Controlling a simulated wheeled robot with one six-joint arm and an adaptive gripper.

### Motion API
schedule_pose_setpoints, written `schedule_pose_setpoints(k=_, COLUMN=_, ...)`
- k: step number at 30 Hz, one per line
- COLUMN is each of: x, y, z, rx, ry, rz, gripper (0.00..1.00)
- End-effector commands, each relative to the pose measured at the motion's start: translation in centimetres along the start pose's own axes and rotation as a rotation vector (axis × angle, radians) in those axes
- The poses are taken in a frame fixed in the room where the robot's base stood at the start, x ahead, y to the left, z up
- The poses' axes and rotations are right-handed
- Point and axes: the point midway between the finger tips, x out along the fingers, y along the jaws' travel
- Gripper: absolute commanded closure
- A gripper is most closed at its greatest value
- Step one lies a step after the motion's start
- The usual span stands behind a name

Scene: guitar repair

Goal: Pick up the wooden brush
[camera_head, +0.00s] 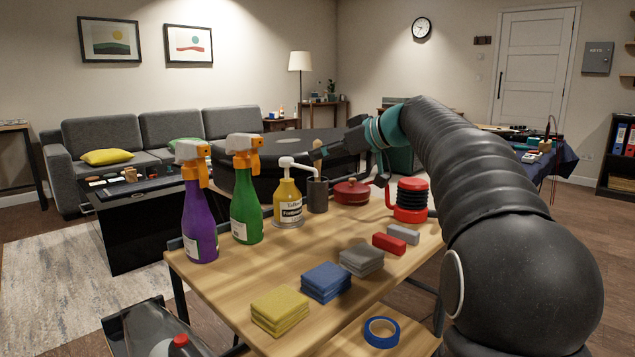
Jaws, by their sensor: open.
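A dark cup (317,196) stands on the wooden workbench (215,272), right of the yellow pump bottle. A small tan, wooden-looking piece (317,146) shows above the cup, at the tips of my gripper; it looks like part of the wooden brush, though it is too small to be sure. My gripper (325,152) is open, reaching left above the cup. Its fingers overlap the tan piece in view, and I cannot tell whether they touch it. The inside of the cup is hidden.
Purple (199,215) and green (245,200) spray bottles and the yellow pump bottle (288,203) stand left of the cup. A red lidded pot (351,192) and a red-black canister (411,203) stand to its right. Folded cloths (326,282) and blue tape (381,332) lie nearer.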

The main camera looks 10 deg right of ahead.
Motion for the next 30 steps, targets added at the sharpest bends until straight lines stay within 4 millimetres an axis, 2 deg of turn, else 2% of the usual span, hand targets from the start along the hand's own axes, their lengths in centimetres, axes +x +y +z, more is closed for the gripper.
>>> schedule_pose_setpoints(k=1, x=0.9, y=-0.1, z=0.0, rx=0.0, ry=-0.002, rz=-0.004, gripper=0.49)
schedule_pose_setpoints(k=5, x=2.4, y=-0.1, z=0.0, rx=0.0, ry=-0.001, rz=-0.002, gripper=0.49)
schedule_pose_setpoints(k=12, x=2.6, y=0.0, z=0.0, rx=-0.001, ry=-0.001, rz=0.0, gripper=0.49)
schedule_pose_setpoints(k=14, x=2.6, y=0.0, z=0.0, rx=-0.001, ry=-0.001, rz=0.0, gripper=0.62)
schedule_pose_setpoints(k=18, x=2.6, y=0.0, z=0.0, rx=-0.001, ry=0.0, rz=0.0, gripper=0.97)
schedule_pose_setpoints(k=19, x=2.6, y=0.0, z=0.0, rx=0.0, ry=-0.001, rz=0.0, gripper=1.0)
schedule_pose_setpoints(k=30, x=2.5, y=0.0, z=-0.2, rx=-0.001, ry=0.0, rz=0.0, gripper=1.0)
